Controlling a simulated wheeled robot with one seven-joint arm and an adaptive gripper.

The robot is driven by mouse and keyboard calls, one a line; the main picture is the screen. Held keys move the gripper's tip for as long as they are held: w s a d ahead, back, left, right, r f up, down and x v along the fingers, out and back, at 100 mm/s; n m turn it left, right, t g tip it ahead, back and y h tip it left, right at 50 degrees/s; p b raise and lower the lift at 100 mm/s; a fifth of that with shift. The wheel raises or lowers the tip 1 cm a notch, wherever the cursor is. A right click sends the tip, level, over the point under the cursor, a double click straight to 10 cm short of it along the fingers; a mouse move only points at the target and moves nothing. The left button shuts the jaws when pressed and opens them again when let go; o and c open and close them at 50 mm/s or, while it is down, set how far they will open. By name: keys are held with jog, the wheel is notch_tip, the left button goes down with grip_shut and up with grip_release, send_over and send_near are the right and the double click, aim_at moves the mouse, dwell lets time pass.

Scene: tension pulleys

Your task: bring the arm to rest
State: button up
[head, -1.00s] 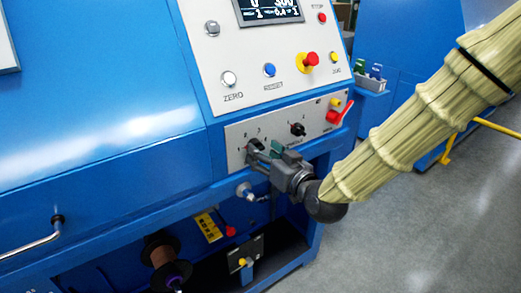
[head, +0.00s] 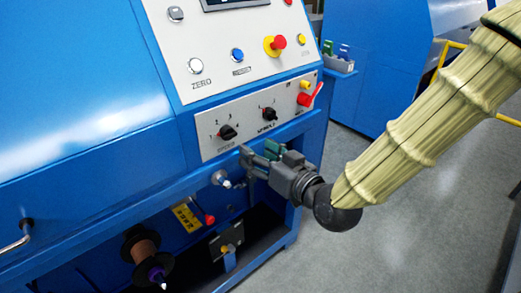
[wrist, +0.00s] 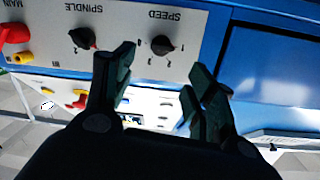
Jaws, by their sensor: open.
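My gripper (head: 256,158) is in front of the lower control panel (head: 243,119) of the blue machine, just below the two black knobs. The speed knob (head: 227,132) is left of and above the fingertips in the head view. In the wrist view my gripper (wrist: 162,66) shows its two dark fingers spread apart with nothing between them. The speed knob (wrist: 162,45) appears beyond the gap, clear of both fingers. The spindle knob (wrist: 82,38) lies left of the left finger in that view. My arm, in a tan sleeve, reaches in from the upper right.
The upper panel carries a red emergency button (head: 278,42), a blue button (head: 237,55) and a white zero button (head: 195,66). A red main switch (head: 310,96) sits at the panel's right. A spool (head: 145,251) is below left. Open grey floor (head: 400,220) lies to the right.

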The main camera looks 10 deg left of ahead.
jog(key=s+d+f+m+g+h+p, duration=0.25)
jog(key=d+f, duration=0.25)
jog(key=f, duration=0.4)
jog(key=s+d+f+m+g+h+p, duration=0.1)
jog(key=s+d+f+h+p, duration=0.15)
jog(key=d+f, duration=0.5)
jog(key=s+d+f+m+g+h+p, duration=0.1)
jog(key=s+d+f+m+h, duration=0.2)
jog(key=f, duration=0.8)
jog(key=s+d+f+g+h+p, duration=0.2)
jog(key=s+d+f, duration=0.4)
jog(key=s+d, duration=0.3)
jog(key=s+d+f+m+g+h+p, duration=0.1)
jog(key=s+d+f+g, duration=0.3)
jog(key=s, duration=0.7)
jog(key=d+f+h+p, duration=0.1)
jog(key=d+f, duration=0.1)
jog(key=d, duration=0.2)
jog(key=shift+s+d+g+h+p, duration=0.35)
jog(key=shift+d+h, duration=0.05)
